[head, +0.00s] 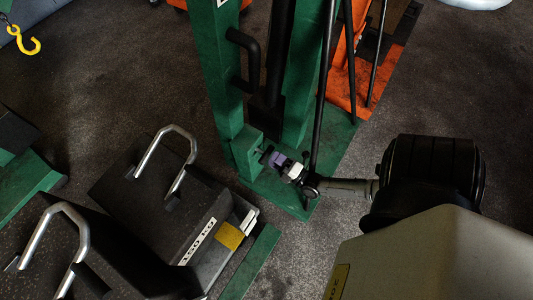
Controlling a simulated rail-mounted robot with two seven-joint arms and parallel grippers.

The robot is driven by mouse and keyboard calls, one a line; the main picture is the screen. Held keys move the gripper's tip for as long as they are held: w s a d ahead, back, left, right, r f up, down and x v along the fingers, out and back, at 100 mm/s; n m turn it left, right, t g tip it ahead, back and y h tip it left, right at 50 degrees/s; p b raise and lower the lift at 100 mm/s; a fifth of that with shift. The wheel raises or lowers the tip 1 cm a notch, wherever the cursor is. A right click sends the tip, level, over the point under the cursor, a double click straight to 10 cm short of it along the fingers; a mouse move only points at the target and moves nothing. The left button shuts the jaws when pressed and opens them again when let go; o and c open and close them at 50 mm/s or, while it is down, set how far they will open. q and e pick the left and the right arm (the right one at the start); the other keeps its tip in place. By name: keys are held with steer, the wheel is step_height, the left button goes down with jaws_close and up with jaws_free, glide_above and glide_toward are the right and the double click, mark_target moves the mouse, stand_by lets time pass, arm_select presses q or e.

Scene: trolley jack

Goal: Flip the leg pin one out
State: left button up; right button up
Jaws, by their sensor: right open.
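The green jack (217,62) stands upright in the middle of the head view, with two green columns, a black bent handle (247,58) and a green base plate. A small green block (246,148) sticks out low on its left column. My right gripper (267,156) comes in from the right, with purple and white parts. It is open, with its fingertips close to that block. I cannot tell whether they touch it. The leg pin cannot be made out clearly; the gripper may hide it. My left gripper is not in view.
Black blocks with silver handles (178,132) stand at the lower left, close to the jack's base. Thin dark rods (321,85) rise just behind the right gripper. An orange frame (346,78) stands behind. A yellow hook (27,42) hangs upper left.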

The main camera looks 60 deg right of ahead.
mark_target(267, 154)
steer(key=shift+b+x, duration=0.55)
steer(key=shift+x, duration=1.5)
jaws_close()
